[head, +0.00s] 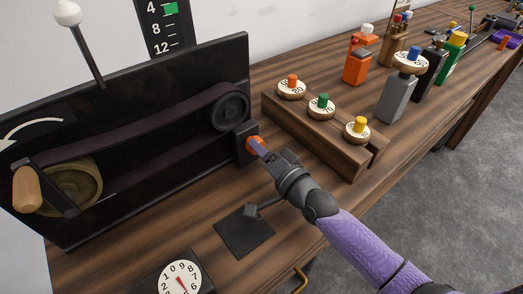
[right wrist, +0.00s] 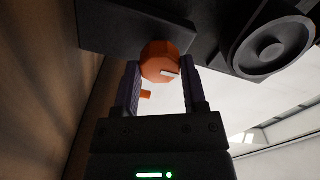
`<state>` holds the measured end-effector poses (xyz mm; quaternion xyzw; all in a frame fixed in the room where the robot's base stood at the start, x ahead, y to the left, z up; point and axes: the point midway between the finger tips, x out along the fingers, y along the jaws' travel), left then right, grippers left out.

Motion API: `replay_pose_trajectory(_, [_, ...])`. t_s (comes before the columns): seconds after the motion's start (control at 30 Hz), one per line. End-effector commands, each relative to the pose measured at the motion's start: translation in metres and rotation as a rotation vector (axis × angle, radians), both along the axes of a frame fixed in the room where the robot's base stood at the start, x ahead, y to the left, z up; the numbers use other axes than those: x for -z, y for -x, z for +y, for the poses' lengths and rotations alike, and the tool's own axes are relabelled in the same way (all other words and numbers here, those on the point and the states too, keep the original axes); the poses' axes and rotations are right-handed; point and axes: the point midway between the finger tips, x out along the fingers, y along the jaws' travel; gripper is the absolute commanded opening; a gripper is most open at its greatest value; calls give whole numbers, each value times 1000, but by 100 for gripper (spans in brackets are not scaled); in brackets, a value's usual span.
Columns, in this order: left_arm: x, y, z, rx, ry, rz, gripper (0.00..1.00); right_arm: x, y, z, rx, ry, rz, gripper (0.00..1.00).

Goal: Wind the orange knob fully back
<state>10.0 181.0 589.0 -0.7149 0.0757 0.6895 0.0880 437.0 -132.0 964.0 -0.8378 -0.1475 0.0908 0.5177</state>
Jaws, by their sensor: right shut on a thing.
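The orange knob (head: 254,142) sits on a small black block (head: 243,150) at the right end of the black belt panel (head: 130,130). In the right wrist view the knob (right wrist: 160,62) is faceted, with a white mark on its face. My right gripper (head: 262,149) reaches it from the front right and is shut on the knob, one finger on each side. In the right wrist view the gripper (right wrist: 160,88) fingers flank the knob, and a small orange peg (right wrist: 146,95) shows beside the left finger. My left gripper is not in view.
A white dial (head: 179,281) with a red pointer stands in front. A black plate with a small lever (head: 245,230) lies near my right arm. A wooden rack (head: 320,125) with orange, green and yellow knobbed discs is to the right. A wooden crank handle (head: 27,188) is at left.

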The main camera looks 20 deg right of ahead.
Motion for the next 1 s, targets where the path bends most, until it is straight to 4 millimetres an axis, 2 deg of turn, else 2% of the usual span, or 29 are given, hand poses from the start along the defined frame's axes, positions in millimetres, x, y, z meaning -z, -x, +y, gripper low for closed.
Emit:
replay_pose_trajectory(0.03, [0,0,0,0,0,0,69,2,0,0,-1,4,4,0])
replay_pose_trajectory(0.07, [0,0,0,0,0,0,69,2,0,0,0,4,5,61])
replay_pose_trajectory(0.2, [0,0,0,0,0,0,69,1,0,0,0,2,3,90])
replay_pose_trajectory(0.53, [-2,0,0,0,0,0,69,0,5,-2,0,2,2,90])
replay_pose_trajectory(0.63, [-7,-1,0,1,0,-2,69,-1,22,-8,-1,4,4,90])
replay_pose_trajectory(0.8, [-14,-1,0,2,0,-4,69,0,62,-22,-2,4,6,90])
replay_pose_trajectory(1.0, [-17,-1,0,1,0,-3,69,1,90,-33,-1,4,4,90])
